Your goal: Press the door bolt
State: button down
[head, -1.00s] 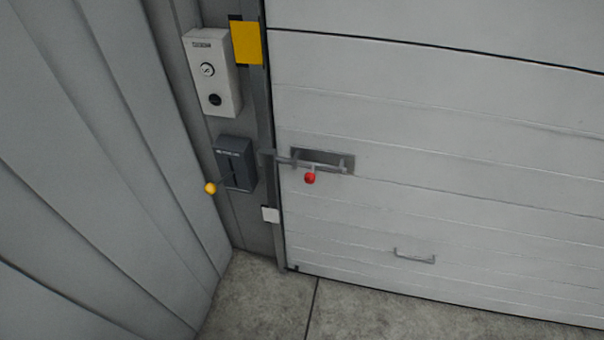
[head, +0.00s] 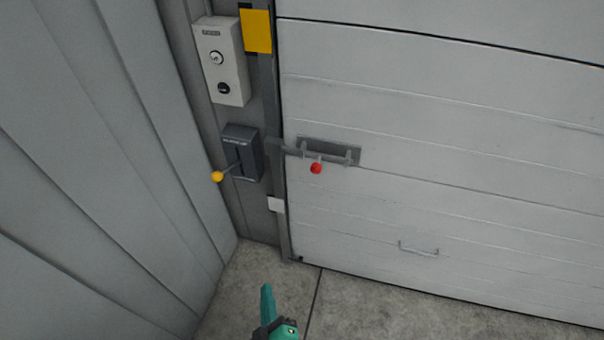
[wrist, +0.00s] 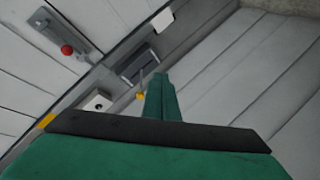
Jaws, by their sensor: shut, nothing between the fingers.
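The door bolt (head: 330,152) is a grey sliding bolt on a plate on the white sectional door, with a red knob (head: 316,168) hanging below it. Its rod reaches left to the door frame. The bolt also shows at the upper left of the wrist view (wrist: 58,32). My green gripper (head: 267,290) shows at the bottom of the head view, in front of the floor and well below the bolt. In the wrist view my gripper (wrist: 161,78) has its fingers together and empty, apart from the bolt.
Left of the door frame are a dark box (head: 242,152) with a yellow-knobbed lever (head: 217,176) and a pale control box (head: 222,62) above it. A ribbed grey wall (head: 100,170) stands at left. A handle (head: 418,250) sits low on the door. The concrete floor (head: 360,305) is clear.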

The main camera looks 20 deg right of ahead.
jog(key=w+d+r+h, duration=0.4)
jog(key=w+r, duration=0.4)
jog(key=w, duration=0.1)
jog(key=w+d+r+g+h, duration=0.1)
jog(key=w+d+r+h, duration=0.3)
jog(key=w+r, duration=0.4)
jog(key=shift+w+d+h, duration=0.15)
jog(key=shift+w+h, duration=0.55)
jog(key=shift+w, duration=0.25)
jog(key=w+d+f, duration=0.1)
jog(key=w+d, duration=0.5)
jog(key=d, duration=0.3)
jog(key=shift+d, duration=0.4)
jog(key=shift+a+f+n, duration=0.1)
jog(key=shift+n, duration=0.2)
